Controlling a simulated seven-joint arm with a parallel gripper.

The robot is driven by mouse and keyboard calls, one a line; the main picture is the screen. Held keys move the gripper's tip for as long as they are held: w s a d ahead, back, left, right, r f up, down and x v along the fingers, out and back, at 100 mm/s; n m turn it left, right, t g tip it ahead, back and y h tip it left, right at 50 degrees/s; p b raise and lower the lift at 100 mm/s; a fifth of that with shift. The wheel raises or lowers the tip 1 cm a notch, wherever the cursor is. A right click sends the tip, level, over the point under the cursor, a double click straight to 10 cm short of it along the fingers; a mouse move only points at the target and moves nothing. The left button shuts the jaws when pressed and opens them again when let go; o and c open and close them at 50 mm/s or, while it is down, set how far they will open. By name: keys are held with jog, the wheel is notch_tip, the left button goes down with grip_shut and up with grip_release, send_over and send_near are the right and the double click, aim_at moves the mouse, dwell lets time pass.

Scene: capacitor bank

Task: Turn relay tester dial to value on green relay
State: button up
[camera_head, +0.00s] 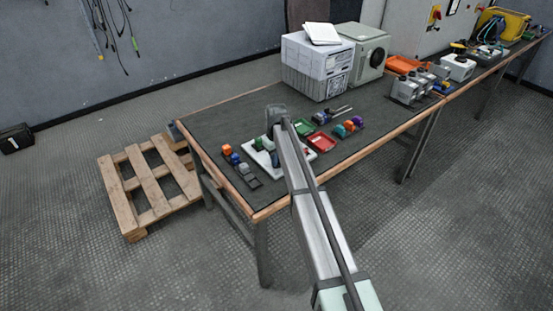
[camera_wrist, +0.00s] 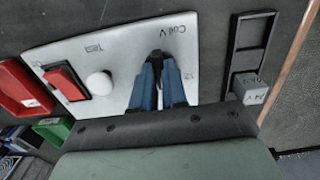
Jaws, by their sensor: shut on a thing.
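The relay tester is a white panel (camera_wrist: 110,48) marked "Coil V" and "Test", filling the middle of the wrist view; its edge also shows in the head view (camera_head: 290,165). My gripper (camera_wrist: 158,62) is over the "Coil V" mark, its blue-grey fingers closed on the dial, which they mostly hide. The dial's pointing is not readable. A red rocker switch (camera_wrist: 66,82) and a round white button (camera_wrist: 99,84) sit left of the fingers. In the head view my arm covers part of the tester. I cannot surely pick out the green relay.
A dark rack with a grey relay (camera_wrist: 250,88) is close right of the tester. Red (camera_head: 321,142) and green (camera_head: 303,127) trays lie right of it in the head view, with several coloured relays (camera_head: 349,126) beyond. White boxes (camera_head: 317,65) stand at the table's back.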

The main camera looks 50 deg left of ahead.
jog(key=shift+m, duration=0.4)
grip_shut()
jog(key=m, duration=1.1)
dwell(0.4)
jog(key=o, duration=0.7)
grip_release()
notch_tip(320, 180, up, 14)
jog(key=shift+f, duration=0.1)
dwell(0.6)
